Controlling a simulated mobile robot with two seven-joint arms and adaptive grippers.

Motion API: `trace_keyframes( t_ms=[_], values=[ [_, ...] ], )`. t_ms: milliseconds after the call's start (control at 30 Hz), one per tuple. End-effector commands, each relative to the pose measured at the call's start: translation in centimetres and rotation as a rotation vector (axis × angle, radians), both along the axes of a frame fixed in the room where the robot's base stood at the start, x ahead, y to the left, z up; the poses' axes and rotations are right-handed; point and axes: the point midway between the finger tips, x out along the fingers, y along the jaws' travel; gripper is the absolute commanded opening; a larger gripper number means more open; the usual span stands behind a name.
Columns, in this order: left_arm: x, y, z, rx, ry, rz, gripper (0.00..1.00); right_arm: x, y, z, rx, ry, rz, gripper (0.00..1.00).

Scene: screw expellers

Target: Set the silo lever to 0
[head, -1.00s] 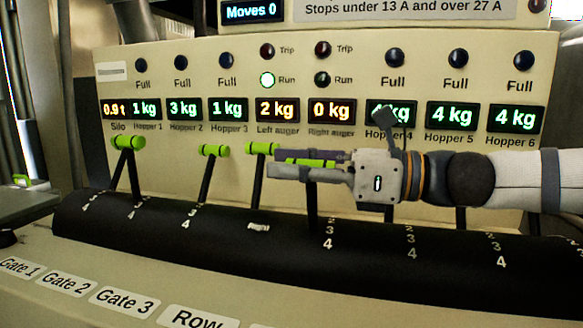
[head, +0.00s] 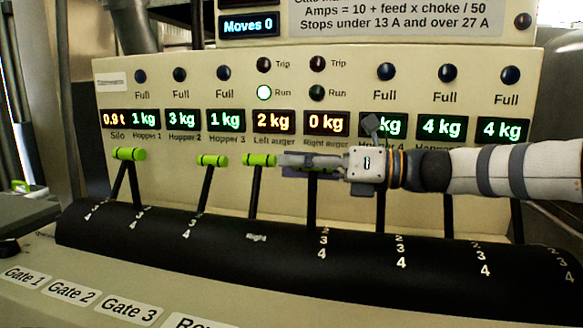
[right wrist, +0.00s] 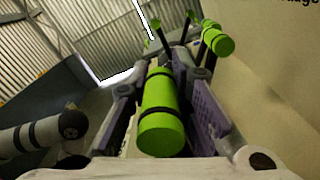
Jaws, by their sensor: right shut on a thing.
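A row of levers with green handles rises from a black curved drum. At its left end, one green handle (head: 129,154) shows above two dark stems; the pictures do not clearly mark which is the silo lever. The Silo display (head: 116,119) reads 0.9 t. My right gripper (head: 290,162) is at the middle of the row. In the right wrist view it is shut on a green lever handle (right wrist: 161,112), which is mostly hidden by the fingers in the head view. My left gripper is not in view.
Close to the left of my right fingertips stands another green lever handle (head: 259,160). A further green handle (head: 212,160) stands left of that. My right arm crosses in front of the levers on the right. The cream display panel (head: 220,90) rises behind.

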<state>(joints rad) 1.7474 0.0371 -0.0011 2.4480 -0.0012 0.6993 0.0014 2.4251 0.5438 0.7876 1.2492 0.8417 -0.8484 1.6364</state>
Motion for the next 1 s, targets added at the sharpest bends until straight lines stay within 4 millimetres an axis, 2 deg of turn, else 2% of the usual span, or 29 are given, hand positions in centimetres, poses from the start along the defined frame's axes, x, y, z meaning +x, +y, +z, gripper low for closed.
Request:
trace_keyframes(
  t_ms=[200, 400, 967, 1000],
  values=[
    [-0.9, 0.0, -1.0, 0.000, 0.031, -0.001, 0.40, 2.5, -0.8, -1.0, 0.038, 0.124, -0.005, 0.00],
    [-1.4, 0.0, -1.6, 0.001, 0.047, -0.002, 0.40, 3.7, -1.3, -1.2, 0.061, 0.196, -0.003, 0.00],
    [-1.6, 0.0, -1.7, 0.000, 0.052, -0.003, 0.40, 4.1, -1.4, -1.3, 0.069, 0.228, -0.001, 0.00],
    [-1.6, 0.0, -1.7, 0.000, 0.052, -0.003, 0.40, 4.1, -1.4, -1.3, 0.069, 0.228, -0.001, 0.23]
  ],
)
